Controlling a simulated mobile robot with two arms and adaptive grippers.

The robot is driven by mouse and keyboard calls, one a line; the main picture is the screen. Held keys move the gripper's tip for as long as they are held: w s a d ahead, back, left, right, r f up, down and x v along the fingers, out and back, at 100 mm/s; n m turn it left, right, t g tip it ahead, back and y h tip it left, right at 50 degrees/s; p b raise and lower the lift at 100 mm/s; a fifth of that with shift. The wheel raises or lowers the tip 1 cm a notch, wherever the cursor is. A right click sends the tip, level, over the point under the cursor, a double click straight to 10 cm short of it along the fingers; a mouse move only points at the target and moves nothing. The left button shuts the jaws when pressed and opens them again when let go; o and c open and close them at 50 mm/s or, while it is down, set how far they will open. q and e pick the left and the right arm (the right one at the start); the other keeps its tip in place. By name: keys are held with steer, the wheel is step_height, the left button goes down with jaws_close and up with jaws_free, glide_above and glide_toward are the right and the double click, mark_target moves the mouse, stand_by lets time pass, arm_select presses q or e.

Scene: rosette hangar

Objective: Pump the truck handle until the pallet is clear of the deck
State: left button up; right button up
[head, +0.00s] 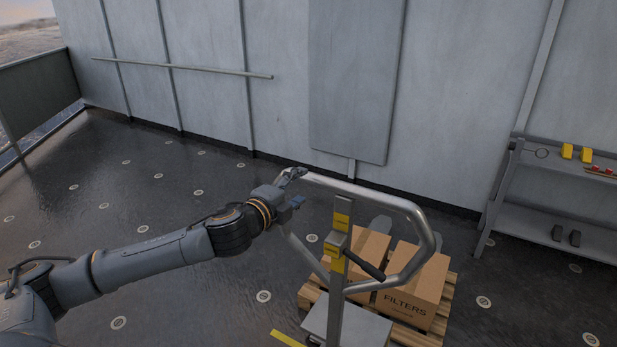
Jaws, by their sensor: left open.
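The truck handle (418,222) is a grey metal loop on a post (337,258) with yellow markings. A dark lever (364,265) sticks out from the post. My left gripper (293,174) is at the upper left corner of the loop, open, with its fingers close to the tube; I cannot tell whether they touch it. The wooden pallet (447,303) is beyond the post and carries cardboard boxes, one marked FILTERS (411,285). The gap between pallet and deck is too hidden to judge. My right gripper is out of view.
A grey shelf (567,177) with small yellow, red and dark items stands at the right by the wall. A rail (180,67) runs along the wall. The dark deck (130,190) with round fittings is clear at the left.

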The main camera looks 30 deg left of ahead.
mark_target(308, 181)
arm_select(q)
steer(key=w, duration=0.2)
steer(key=w+p, duration=0.1)
steer(key=w, duration=0.1)
steer(key=shift+d+f, duration=0.1)
steer(key=shift+f, duration=0.1)
steer(key=shift+w+f+p, duration=0.15)
steer(key=shift+w, duration=0.4)
steer(key=shift+w+f+p, duration=0.15)
steer(key=shift+w, duration=0.35)
